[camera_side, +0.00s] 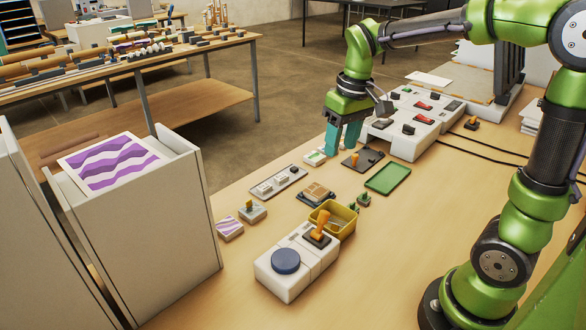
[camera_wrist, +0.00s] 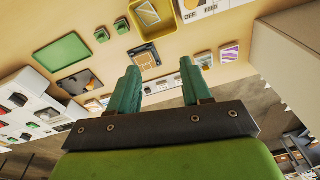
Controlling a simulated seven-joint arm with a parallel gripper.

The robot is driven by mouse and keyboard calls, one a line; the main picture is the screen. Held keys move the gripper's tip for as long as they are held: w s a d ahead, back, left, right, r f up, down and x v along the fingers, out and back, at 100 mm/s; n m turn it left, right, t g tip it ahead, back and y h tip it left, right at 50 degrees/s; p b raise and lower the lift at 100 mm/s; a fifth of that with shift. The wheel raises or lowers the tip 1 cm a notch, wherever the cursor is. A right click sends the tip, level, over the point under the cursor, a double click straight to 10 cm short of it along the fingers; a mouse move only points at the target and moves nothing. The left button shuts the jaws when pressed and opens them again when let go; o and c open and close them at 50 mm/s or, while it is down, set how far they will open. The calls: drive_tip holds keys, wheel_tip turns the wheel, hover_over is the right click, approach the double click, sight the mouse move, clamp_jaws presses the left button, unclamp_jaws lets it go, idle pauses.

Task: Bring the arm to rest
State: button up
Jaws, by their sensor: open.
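My gripper (camera_side: 343,150) hangs over the far part of the table, in front of the white laminator panel (camera_side: 425,130) with its dark and red switches. Its teal fingers are spread apart with nothing between them, and they also show in the wrist view (camera_wrist: 158,75). A small white-and-green piece (camera_side: 315,157) lies just left of the fingers. A dark plate with an orange knob (camera_side: 362,160) lies just right of them. I cannot tell whether the fingertips touch the table.
A green tray (camera_side: 387,179), a yellow bin (camera_side: 347,222), a switch strip (camera_side: 278,182) and a white box with a blue knob (camera_side: 286,262) stand nearby. A white bin with a purple-striped sheet (camera_side: 112,162) stands left. Bare table lies at the front.

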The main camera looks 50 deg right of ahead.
drive_tip(key=s+a+r+m+t+y, duration=0.1)
drive_tip(key=s+a+t, duration=0.4)
drive_tip(key=s, duration=0.5)
drive_tip(key=shift+s+a+r+m+t+y, duration=0.35)
drive_tip(key=shift+a+m, duration=0.25)
drive_tip(key=shift+a, duration=0.55)
